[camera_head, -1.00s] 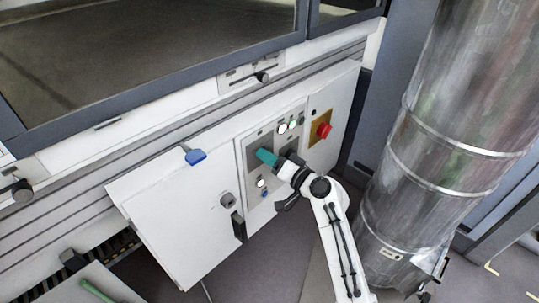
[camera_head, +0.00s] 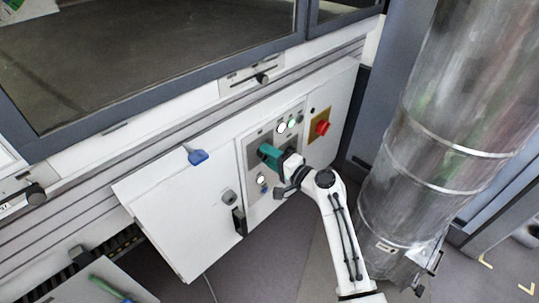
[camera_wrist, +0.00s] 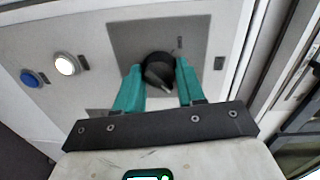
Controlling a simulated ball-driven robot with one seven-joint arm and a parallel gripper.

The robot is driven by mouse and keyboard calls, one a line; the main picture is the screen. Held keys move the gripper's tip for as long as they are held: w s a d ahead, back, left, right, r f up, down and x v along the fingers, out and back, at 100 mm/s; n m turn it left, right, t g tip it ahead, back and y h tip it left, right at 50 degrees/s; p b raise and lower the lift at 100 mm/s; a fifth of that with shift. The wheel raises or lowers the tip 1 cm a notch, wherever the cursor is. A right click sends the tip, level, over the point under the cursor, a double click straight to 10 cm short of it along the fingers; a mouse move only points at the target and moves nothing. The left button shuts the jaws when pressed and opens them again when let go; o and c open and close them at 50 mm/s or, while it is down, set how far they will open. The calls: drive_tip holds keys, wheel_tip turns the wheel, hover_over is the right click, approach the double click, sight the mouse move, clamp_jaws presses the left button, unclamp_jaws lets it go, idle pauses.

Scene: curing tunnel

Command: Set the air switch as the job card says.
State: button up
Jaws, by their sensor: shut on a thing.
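A black rotary switch knob (camera_wrist: 160,72) with a pale pointer line sits on a dark grey plate (camera_wrist: 126,38) in the wrist view. The pointer slants towards the lower right of that picture. My gripper (camera_wrist: 158,76) has its teal fingers on both sides of the knob, shut on it. In the head view my gripper (camera_head: 267,152) is at the control panel (camera_head: 254,197), and its fingers hide the knob. I cannot make out a job card or any readable switch marks.
A lit white button (camera_wrist: 65,64) and a blue button (camera_wrist: 33,78) are beside the switch plate. A red emergency button (camera_head: 322,128) is on the panel's right. A large metal duct (camera_head: 425,150) stands close right of my arm.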

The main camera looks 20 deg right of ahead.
drive_tip(key=shift+d, duration=0.1)
idle(0.3)
drive_tip(key=o, duration=1)
drive_tip(key=shift+o, duration=0.2)
drive_tip(key=p+v, duration=0.1)
drive_tip(key=v, duration=0.9)
drive_tip(key=shift+s+d, duration=0.2)
drive_tip(key=shift+s, duration=0.1)
